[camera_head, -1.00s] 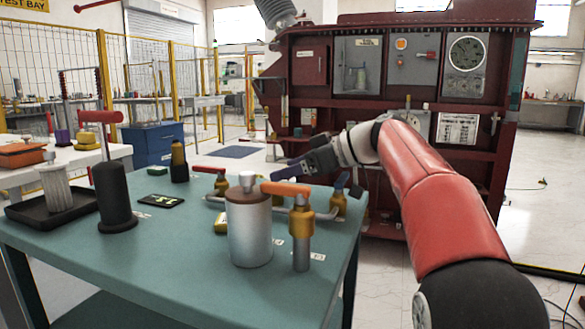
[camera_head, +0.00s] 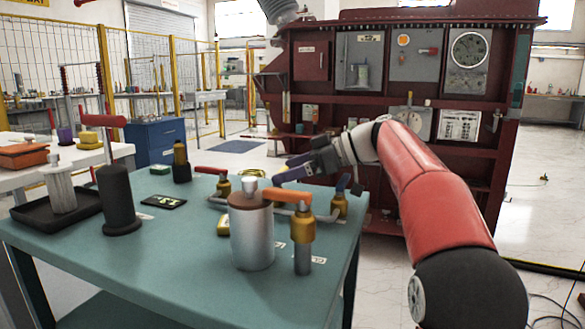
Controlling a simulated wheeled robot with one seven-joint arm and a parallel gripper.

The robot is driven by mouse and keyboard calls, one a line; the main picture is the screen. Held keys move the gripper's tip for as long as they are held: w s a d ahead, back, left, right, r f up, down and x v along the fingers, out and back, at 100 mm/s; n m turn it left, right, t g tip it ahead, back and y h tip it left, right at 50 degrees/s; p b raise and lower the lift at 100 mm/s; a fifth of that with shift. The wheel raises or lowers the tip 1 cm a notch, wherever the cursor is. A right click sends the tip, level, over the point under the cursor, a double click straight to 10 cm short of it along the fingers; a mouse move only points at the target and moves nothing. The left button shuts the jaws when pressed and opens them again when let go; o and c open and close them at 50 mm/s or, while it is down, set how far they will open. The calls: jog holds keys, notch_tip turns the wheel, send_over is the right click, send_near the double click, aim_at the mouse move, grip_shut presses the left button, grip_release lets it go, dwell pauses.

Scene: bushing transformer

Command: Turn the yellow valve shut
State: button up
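Several valves with yellow-gold bodies stand on the teal table (camera_head: 180,262). One with an orange lever (camera_head: 302,235) is at the front right; one with a red lever (camera_head: 223,187) is farther back. A third, with a blue lever (camera_head: 339,205), is at the right edge. I cannot tell which one is the task's yellow valve. My gripper (camera_head: 283,174) is a dark shape above the table's back right, near the blue-lever valve, and looks apart from the valves. Its fingers are too small and dark to tell whether they are open or shut.
A silver cylinder with a brown top (camera_head: 252,238) stands beside the orange-lever valve. A black post (camera_head: 119,200) and a black tray (camera_head: 40,213) are at the left. The dark red transformer cabinet (camera_head: 385,150) stands behind the table.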

jog(key=shift+o, duration=0.7)
